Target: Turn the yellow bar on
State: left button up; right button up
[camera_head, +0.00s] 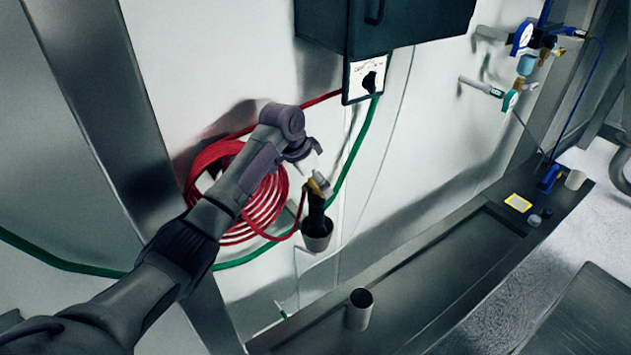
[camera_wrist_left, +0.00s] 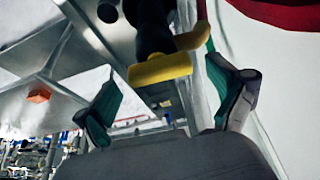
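The yellow bar (camera_head: 319,187) is a small handle on a dark vertical fitting (camera_head: 316,212) near the white wall in the head view. In the left wrist view the yellow bar (camera_wrist_left: 160,68) lies crosswise in front of my left gripper (camera_wrist_left: 163,88), with the black fitting (camera_wrist_left: 153,28) behind it. The gripper's two green-padded fingers are spread apart on either side of the bar, and neither clearly touches it. In the head view my left gripper (camera_head: 308,165) is small and right beside the bar, partly hiding it. My right gripper is in neither view.
A coiled red hose (camera_head: 262,218) hangs on the wall behind my left arm, and a green hose (camera_head: 360,140) runs past the fitting. A grey cup (camera_head: 317,237) is under the fitting. Another cup (camera_head: 359,308) stands on the dark ledge (camera_head: 425,290). Gauges (camera_head: 522,38) are at upper right.

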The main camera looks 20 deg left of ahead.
pick_arm(q)
jog(key=shift+s+a+r, duration=0.1)
jog(key=shift+r, duration=0.25)
jog(key=v, duration=0.6)
jog(key=shift+s+r, duration=0.2)
jog(key=shift+r, duration=0.1)
jog(key=shift+a, duration=0.1)
